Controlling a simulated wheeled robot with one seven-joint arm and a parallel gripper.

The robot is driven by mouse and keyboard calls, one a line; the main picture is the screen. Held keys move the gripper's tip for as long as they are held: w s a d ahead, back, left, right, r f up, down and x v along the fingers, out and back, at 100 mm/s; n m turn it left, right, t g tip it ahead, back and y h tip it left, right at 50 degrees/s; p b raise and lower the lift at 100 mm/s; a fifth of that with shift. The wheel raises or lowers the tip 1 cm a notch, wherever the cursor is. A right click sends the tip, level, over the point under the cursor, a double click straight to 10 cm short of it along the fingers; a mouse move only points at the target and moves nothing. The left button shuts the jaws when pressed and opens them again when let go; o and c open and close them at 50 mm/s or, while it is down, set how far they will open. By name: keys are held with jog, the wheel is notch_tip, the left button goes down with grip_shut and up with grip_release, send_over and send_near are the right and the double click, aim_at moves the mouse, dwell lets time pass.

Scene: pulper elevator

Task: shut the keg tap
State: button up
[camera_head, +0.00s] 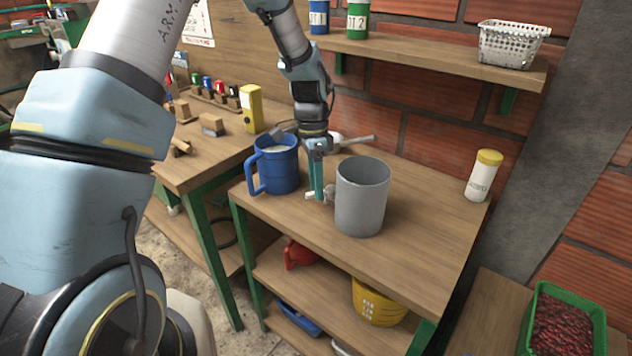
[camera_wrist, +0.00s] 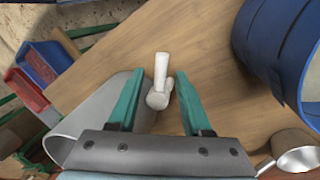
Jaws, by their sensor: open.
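The grey keg (camera_head: 362,200) stands upright on the wooden workbench. In the wrist view its wall and rim (camera_wrist: 98,112) show at the left. Its small tap (camera_head: 328,193) sticks out on the left side of the keg, with a white end visible left of my fingers. From above, the pale tap (camera_wrist: 159,84) lies between my two teal fingers. My gripper (camera_head: 316,188) points down over the tap. In the wrist view my gripper (camera_wrist: 160,75) is open, with visible gaps beside the tap. Fingers hide part of the tap in the head view.
A blue mug-like jug (camera_head: 277,168) with white contents stands close left of my gripper; it also shows in the wrist view (camera_wrist: 275,45). A saucepan (camera_head: 350,140) lies behind. A yellow-capped bottle (camera_head: 484,176) stands far right. The bench front right is clear.

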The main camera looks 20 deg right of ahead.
jog(key=shift+f, duration=0.1)
grip_shut()
dwell(0.3)
dwell(1.1)
